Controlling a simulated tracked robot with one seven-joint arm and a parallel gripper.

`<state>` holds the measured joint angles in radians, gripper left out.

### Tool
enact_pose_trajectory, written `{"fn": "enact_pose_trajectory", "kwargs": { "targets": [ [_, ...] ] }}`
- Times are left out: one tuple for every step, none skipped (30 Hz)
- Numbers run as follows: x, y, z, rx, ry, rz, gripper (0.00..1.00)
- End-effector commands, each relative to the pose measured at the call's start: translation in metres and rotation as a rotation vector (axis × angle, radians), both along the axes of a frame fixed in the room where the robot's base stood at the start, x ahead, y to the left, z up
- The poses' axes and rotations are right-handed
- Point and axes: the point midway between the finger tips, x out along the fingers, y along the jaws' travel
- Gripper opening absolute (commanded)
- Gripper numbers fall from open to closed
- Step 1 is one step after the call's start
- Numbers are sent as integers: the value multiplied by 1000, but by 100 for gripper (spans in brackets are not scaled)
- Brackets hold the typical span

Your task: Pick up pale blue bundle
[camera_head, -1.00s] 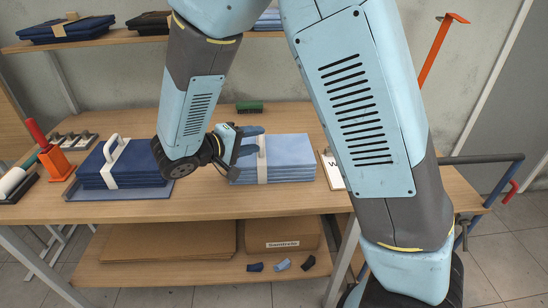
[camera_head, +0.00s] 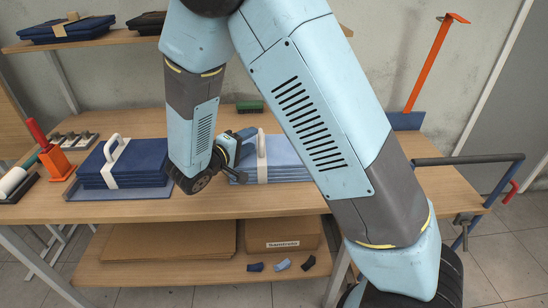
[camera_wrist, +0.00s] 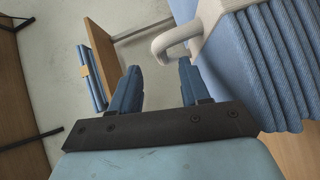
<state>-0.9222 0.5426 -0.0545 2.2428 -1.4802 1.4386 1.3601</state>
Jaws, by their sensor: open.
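The pale blue bundle (camera_head: 287,158) is a stack of folded pale blue cloth with a white strap and a raised white handle. It lies on the workbench, partly hidden behind my arm in the head view. In the wrist view the bundle (camera_wrist: 268,65) fills the upper right, with its white handle (camera_wrist: 178,45) just beyond my right finger. My gripper (camera_wrist: 158,82) is open and empty. Its two blue fingers point toward the handle, which is not clearly between them. In the head view my gripper (camera_head: 240,140) is at the bundle's left end, close to the handle.
A dark blue bundle (camera_head: 124,162) with a white handle lies on a tray to the left. A green block (camera_head: 249,106) sits behind. An orange holder (camera_head: 55,162) stands farther left. A shelf above holds more cloth stacks. A cardboard box (camera_head: 283,233) is on the lower shelf.

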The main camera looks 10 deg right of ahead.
Motion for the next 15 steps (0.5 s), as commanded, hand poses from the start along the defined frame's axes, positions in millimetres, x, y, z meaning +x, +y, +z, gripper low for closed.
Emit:
{"fn": "enact_pose_trajectory", "kwargs": {
  "targets": [
    [1,-2,0,0,0,-1,46],
    [2,-2,-1,0,0,-1,46],
    [3,-3,-1,0,0,-1,46],
    [3,-4,-1,-1,1,-2,46],
    [4,-5,-2,-1,1,-2,46],
    [6,-8,-2,-1,1,-3,46],
    [8,-10,-3,-1,1,-3,46],
    [10,-12,-4,-2,1,-3,46],
    [13,-16,-5,-2,1,-3,46],
    [16,-19,-7,-2,1,-4,46],
    [19,-22,-8,-2,1,-4,46],
    [23,-26,-9,-2,1,-4,46],
    [26,-29,-10,-2,0,-4,46],
    [29,-32,-10,-1,1,-4,46],
    [32,-35,-11,0,1,-4,46]
  ]
}}
